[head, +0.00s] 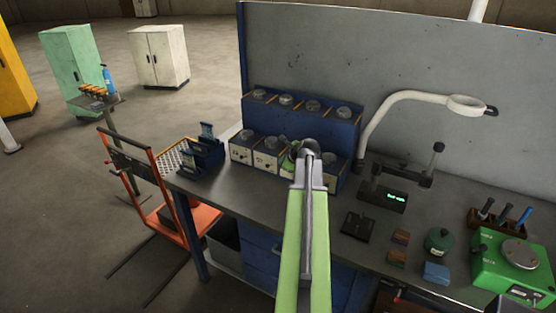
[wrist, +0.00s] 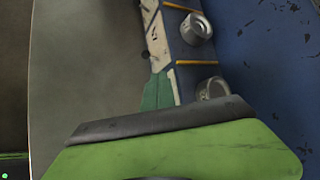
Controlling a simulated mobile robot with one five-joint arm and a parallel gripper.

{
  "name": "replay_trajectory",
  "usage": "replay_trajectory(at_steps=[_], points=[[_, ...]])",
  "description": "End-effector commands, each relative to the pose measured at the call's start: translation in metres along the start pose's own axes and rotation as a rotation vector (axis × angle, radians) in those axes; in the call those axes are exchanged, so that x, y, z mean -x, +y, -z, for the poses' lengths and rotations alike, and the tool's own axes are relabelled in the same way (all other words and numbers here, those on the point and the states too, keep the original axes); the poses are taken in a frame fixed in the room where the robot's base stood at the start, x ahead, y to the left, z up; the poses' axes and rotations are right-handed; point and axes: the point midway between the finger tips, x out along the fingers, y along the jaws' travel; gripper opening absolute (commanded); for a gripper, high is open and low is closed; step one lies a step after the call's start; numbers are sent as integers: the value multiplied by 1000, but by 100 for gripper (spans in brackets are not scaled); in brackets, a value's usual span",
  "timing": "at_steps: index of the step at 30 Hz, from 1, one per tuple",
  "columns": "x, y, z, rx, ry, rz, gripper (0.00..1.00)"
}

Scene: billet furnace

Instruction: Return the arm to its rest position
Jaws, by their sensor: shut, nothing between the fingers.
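My green arm (head: 308,235) reaches up from the bottom middle of the head view, over the workbench. My gripper (head: 289,155) is partly hidden behind the arm's grey end joint, close in front of the blue rack (head: 257,127). In the wrist view, the two green fingers of my gripper (wrist: 158,92) lie together, shut and empty, beside the rack's pale front panels and round metal parts. I cannot tell whether they touch the rack.
A white lamp arm (head: 390,104), a green scale (head: 514,262) and small blocks stand to the right. An orange cart (head: 187,223) stands at the left.

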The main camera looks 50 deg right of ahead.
Motion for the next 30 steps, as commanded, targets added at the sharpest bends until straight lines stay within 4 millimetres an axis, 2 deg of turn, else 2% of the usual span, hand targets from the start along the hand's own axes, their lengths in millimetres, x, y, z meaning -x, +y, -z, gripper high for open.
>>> replay_trajectory(at_steps=[1, 3, 17, 20, 23, 25, 27, 29, 30], points=[[10, -5, -4, 0, 0, 0, 0], [13, -6, -4, 1, -1, -1, 0], [11, -2, -7, 5, -4, -4, 0], [8, 2, -14, 12, -10, -10, 0], [-4, 21, -50, 49, -40, -38, 0], [-18, 46, -94, 95, -77, -73, 0], [-28, 82, -146, 149, -120, -115, 0], [-34, 116, -187, 202, -153, -150, 0], [-36, 141, -213, 241, -172, -176, 0]])
